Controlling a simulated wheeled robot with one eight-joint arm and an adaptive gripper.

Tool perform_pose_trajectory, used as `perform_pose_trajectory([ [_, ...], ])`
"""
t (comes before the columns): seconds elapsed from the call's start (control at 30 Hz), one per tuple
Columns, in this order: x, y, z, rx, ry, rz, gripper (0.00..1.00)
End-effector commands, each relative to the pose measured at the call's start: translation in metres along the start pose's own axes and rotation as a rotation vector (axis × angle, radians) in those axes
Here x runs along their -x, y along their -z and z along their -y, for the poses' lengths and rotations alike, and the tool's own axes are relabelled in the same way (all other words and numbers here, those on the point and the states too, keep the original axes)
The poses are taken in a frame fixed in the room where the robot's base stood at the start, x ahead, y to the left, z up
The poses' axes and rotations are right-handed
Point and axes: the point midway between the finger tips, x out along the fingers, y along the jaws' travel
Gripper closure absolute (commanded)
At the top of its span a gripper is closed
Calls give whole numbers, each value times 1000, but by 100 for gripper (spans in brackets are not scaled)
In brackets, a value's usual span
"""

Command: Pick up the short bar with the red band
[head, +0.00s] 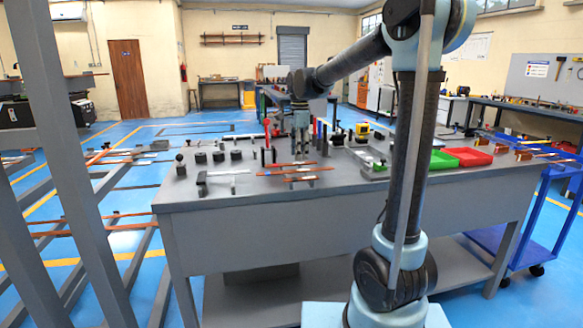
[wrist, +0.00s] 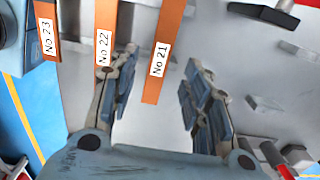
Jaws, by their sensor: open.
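Several copper-coloured bars (head: 288,173) lie on low supports on the grey workbench in the head view. The wrist view shows three of them by label: the No 21 bar (wrist: 166,45), the No 22 bar (wrist: 106,30) and the No 23 bar (wrist: 45,30). I cannot make out a red band on any of them, so I cannot tell which is the task's bar. My gripper (wrist: 158,100) is open and empty. In the wrist view the end of the No 21 bar shows between its fingers; contact cannot be told. In the head view my gripper (head: 301,140) hangs over the bench behind the bars.
The grey workbench (head: 350,205) also holds dark round weights (head: 200,158), a silver bar on a stand (head: 222,174), and green (head: 443,160) and red bins (head: 468,156) at right. A grey frame (head: 70,160) stands at left. A blue cart (head: 520,235) stands at right.

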Motion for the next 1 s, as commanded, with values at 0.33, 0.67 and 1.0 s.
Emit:
perform_pose_trajectory([
  [0.33, -28, 0, 0, 0, 0, 0, 56],
  [0.67, -27, 0, 0, 0, 0, 0, 92],
  [1.0, -27, 0, 0, 0, 0, 0, 100],
])
